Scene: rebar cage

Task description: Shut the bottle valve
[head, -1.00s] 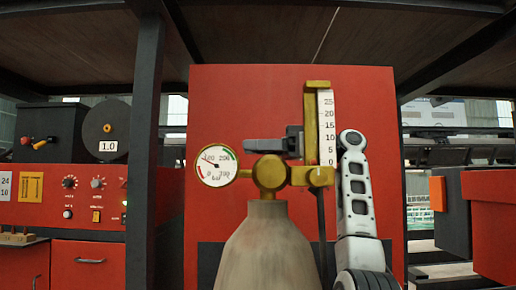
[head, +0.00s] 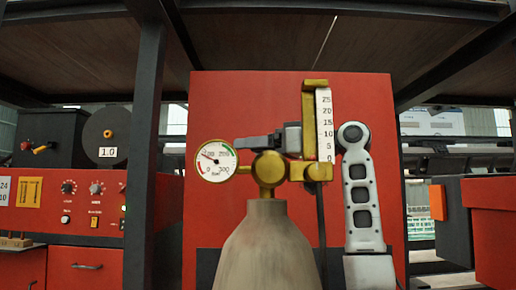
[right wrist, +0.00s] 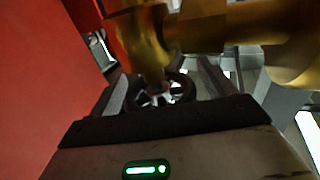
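The bottle (head: 266,250) stands upright in the middle of the head view, with a brass valve and regulator body (head: 270,168) on top. A round pressure gauge (head: 216,160) sits on its left and a flow scale (head: 324,125) on its right. My right gripper (head: 242,143) points left, just above and behind the brass body, partly hidden by the flow meter. In the right wrist view a black spoked handwheel (right wrist: 155,90) lies between its two spread fingers, below brass fittings (right wrist: 150,35). Whether the fingers touch the wheel's rim is unclear. My left gripper is not seen.
A red panel (head: 365,100) stands close behind the bottle. A dark post (head: 146,150) rises to its left, with a red control cabinet (head: 75,200) beyond. A dark hose (head: 322,230) hangs beside the bottle. Red boxes (head: 495,235) stand at the right.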

